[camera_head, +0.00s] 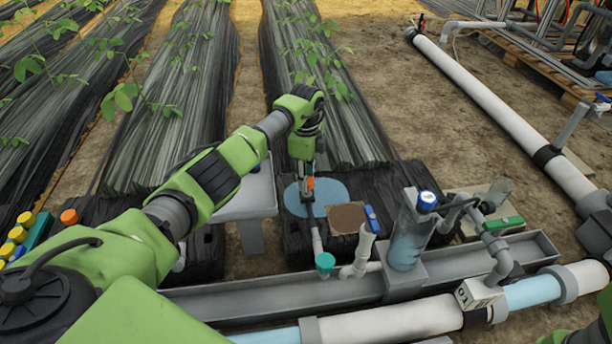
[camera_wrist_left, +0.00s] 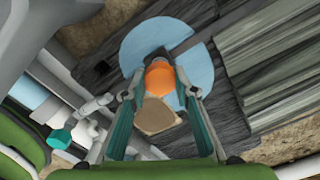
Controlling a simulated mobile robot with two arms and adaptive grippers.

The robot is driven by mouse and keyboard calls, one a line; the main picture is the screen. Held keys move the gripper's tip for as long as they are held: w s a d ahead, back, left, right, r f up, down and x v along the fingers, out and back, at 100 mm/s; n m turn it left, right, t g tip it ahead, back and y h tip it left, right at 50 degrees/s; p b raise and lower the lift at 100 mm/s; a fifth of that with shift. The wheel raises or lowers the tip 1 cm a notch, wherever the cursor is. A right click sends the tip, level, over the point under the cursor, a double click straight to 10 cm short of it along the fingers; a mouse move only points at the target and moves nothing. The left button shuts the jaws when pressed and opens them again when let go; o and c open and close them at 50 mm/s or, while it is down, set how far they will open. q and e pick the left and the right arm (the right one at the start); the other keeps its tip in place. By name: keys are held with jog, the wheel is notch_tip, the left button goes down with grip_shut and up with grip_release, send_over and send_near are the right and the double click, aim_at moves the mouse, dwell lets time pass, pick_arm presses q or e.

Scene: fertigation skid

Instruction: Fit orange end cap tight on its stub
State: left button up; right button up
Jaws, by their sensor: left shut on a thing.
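My left gripper (camera_head: 308,185) is shut on the orange end cap (camera_head: 310,183). In the left wrist view the orange cap (camera_wrist_left: 160,78) sits between the teal fingertips (camera_wrist_left: 158,90), with its round face toward the camera. The gripper points down over a light blue disc (camera_head: 328,190) on the dark ground cover. I cannot tell which pipe end is the cap's stub, nor whether the cap touches one. My right gripper is out of view.
A white pipe elbow with a blue-handled valve (camera_head: 371,219) and a clear filter (camera_head: 408,240) stand just right of the gripper. A grey trough (camera_head: 290,296) runs in front. A grey table (camera_head: 252,192) is behind my left arm. Yellow caps (camera_head: 18,234) and another orange piece (camera_head: 69,217) lie far left.

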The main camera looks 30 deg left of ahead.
pick_arm(q)
jog(key=shift+f, duration=1.25)
dwell(0.9)
jog(key=o, duration=0.5)
jog(key=shift+f, duration=0.35)
dwell(0.4)
jog(key=shift+c, duration=0.5)
jog(key=c, duration=0.3)
jog(key=m, duration=0.3)
jog(key=shift+c, duration=0.4)
jog(key=shift+f, duration=0.1)
